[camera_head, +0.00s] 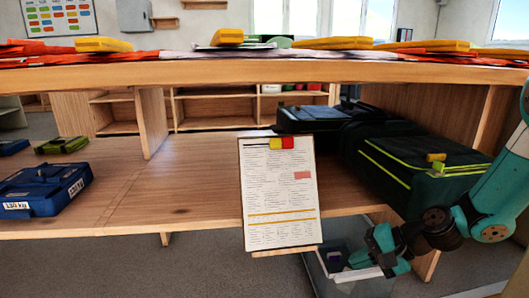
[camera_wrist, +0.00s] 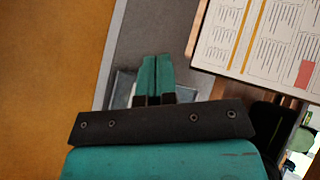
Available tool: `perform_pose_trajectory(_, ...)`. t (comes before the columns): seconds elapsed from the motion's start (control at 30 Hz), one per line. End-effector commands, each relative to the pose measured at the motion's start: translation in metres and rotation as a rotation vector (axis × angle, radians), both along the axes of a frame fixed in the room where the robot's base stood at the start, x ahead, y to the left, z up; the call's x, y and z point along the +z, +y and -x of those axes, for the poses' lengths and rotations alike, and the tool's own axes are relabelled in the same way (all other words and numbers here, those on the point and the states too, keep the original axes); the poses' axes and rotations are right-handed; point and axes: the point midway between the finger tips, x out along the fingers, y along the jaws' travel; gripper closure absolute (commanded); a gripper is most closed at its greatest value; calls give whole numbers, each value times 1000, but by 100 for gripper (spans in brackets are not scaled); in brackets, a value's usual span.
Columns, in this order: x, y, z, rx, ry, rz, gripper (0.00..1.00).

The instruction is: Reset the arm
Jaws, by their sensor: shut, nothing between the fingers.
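My gripper (camera_wrist: 155,72) is shut and empty in the wrist view, its two teal fingers side by side. In the head view my gripper (camera_head: 378,258) hangs low at the lower right, in front of the shelf and beside a clear bin. Its fingertips are hard to make out there. The arm comes in from the right edge, bent at the wrist.
A printed checklist (camera_head: 279,195) hangs at the shelf's front edge, close to my gripper; it also shows in the wrist view (camera_wrist: 262,38). Dark bags (camera_head: 410,165) fill the right shelf. A blue case (camera_head: 45,190) sits left. The clear bin (camera_head: 372,288) stands below. The middle shelf is clear.

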Motion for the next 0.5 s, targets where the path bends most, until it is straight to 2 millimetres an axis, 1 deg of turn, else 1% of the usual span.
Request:
perform_pose_trajectory(0.03,32,17,13,110,-51,56,100)
perform_pose_trajectory(0.1,64,35,35,252,-111,132,100)
perform_pose_trajectory(0.17,89,48,57,373,-162,194,100)
perform_pose_trajectory(0.2,105,55,72,450,-195,235,100)
perform_pose_trajectory(0.27,127,63,97,562,-243,292,100)
perform_pose_trajectory(0.3,139,67,112,630,-273,327,100)
perform_pose_trajectory(0.33,147,69,124,678,-294,351,100)
perform_pose_trajectory(0.4,163,72,148,773,-336,400,100)
perform_pose_trajectory(0.5,180,72,177,885,-387,456,100)
